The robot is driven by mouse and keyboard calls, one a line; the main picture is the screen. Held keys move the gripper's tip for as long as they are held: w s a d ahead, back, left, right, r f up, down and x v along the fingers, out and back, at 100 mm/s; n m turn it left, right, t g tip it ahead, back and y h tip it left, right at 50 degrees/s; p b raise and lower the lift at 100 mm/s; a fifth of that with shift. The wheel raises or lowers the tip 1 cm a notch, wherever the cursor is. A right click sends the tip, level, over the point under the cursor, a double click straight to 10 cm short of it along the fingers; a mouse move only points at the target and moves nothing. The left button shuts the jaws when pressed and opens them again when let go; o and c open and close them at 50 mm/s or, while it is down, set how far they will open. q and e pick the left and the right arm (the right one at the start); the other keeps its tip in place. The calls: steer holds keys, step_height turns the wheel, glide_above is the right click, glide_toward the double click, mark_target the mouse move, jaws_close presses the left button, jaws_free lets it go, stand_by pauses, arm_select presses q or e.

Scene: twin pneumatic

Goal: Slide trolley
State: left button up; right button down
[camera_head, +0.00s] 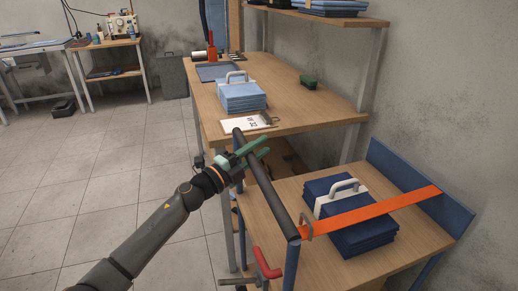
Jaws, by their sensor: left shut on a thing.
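The trolley (275,243) stands at the lower right with a wooden deck, a dark push handle (268,188) along its left side and a blue panel (420,190) at the far right. A stack of dark blue folded items (355,236) with a white handle lies on the deck. An orange strap (385,208) crosses over the stack. My left gripper (256,152) has green fingers and is shut around the handle near its far end. My right gripper is not in view.
A wooden workbench (295,118) stands just behind the trolley, bearing a light blue stack (241,97) and a paper sheet (246,125). A red lever (266,263) sits low at the trolley's near left. Tiled floor (110,170) is open on the left.

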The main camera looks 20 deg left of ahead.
arm_select(q)
jaws_close()
stand_by(0.8)
